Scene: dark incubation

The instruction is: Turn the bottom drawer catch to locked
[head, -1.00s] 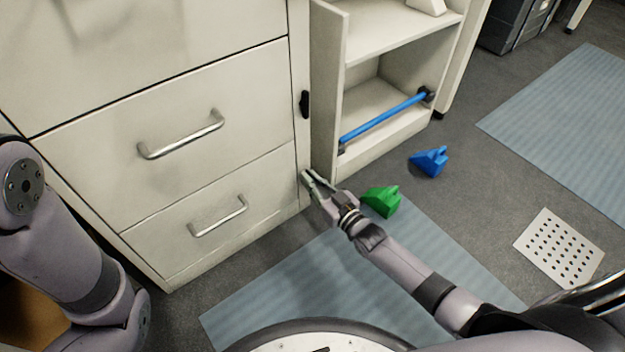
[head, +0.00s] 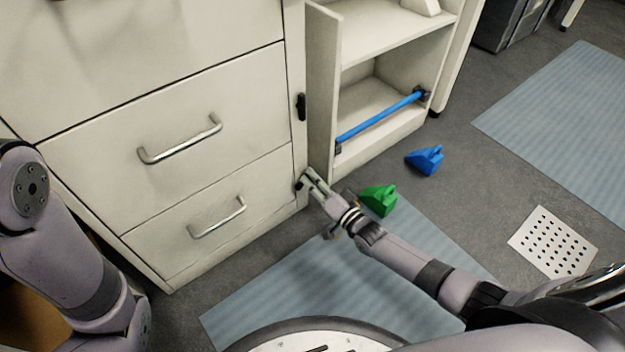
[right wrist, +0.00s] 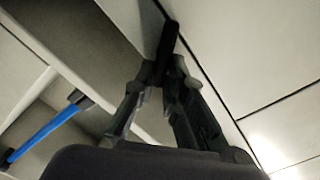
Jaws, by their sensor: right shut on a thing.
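The bottom drawer (head: 222,218) is closed, with a silver bar handle. Its catch is a small dark piece on the cabinet's front post beside the drawer, mostly hidden by my right gripper (head: 306,180) in the head view. In the right wrist view the dark catch (right wrist: 167,40) stands between the fingertips of my right gripper (right wrist: 160,75), which is shut on it. A second black catch (head: 301,107) sits upright on the post beside the middle drawer (head: 175,135). My left arm shows at the left, but its gripper is out of view.
A blue bar (head: 380,117) crosses the open shelf right of the post; it also shows in the right wrist view (right wrist: 45,135). A green wedge (head: 379,200) lies close to my right forearm, and a blue wedge (head: 425,160) lies farther right. A perforated white plate (head: 553,242) lies on the floor.

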